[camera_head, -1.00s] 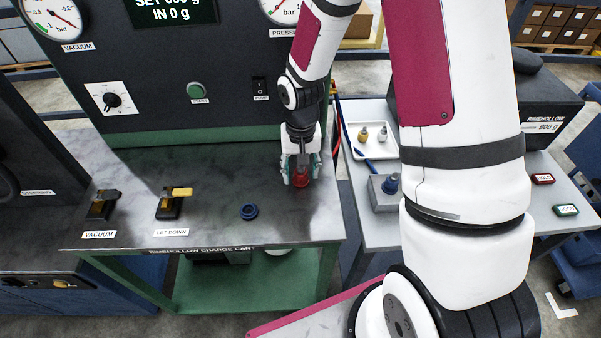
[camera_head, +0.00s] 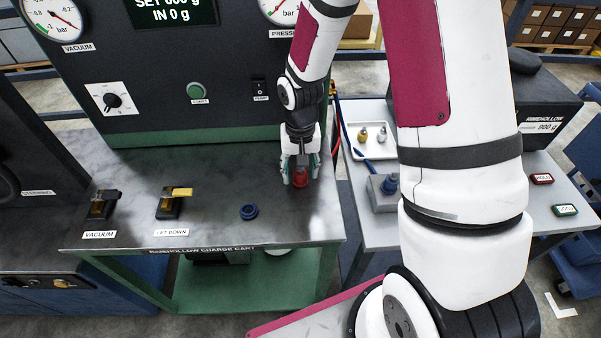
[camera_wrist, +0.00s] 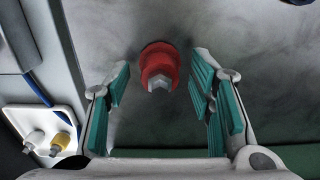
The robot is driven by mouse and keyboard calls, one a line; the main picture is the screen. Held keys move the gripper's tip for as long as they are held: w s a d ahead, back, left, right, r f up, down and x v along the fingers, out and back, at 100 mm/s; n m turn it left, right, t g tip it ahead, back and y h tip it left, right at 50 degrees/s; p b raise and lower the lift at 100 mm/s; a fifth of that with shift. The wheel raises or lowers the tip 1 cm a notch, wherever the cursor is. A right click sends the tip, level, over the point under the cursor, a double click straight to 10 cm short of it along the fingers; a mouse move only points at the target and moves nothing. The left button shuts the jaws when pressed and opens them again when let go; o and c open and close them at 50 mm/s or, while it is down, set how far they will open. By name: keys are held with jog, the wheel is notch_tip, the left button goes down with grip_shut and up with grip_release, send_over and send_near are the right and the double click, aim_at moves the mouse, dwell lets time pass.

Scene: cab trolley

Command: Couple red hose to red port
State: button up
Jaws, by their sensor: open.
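A red round fitting (camera_head: 300,179) with a silver hex end stands at the right of the cart's metal top. In the wrist view the red fitting (camera_wrist: 160,68) shows its hex end toward the camera. I cannot tell whether it is the bare port or a hose coupler seated on it. My gripper (camera_head: 301,178) points down over it. In the wrist view my gripper (camera_wrist: 160,75) is open, with one teal-padded finger on each side of the fitting and visible gaps. A red hose (camera_head: 336,108) hangs near the cart's right edge; its end is hidden.
A blue ring port (camera_head: 249,211) is left of the red fitting. Valve handles labelled VACUUM (camera_head: 102,204) and LET DOWN (camera_head: 172,202) stand farther left. A side table at right holds a blue coupler (camera_head: 390,184) on a grey block and a white tray (camera_head: 360,151) with small fittings.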

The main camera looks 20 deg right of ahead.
grip_shut()
jog(key=shift+r, duration=0.15)
jog(key=shift+r+p, duration=1.5)
jog(key=shift+r, duration=1.4)
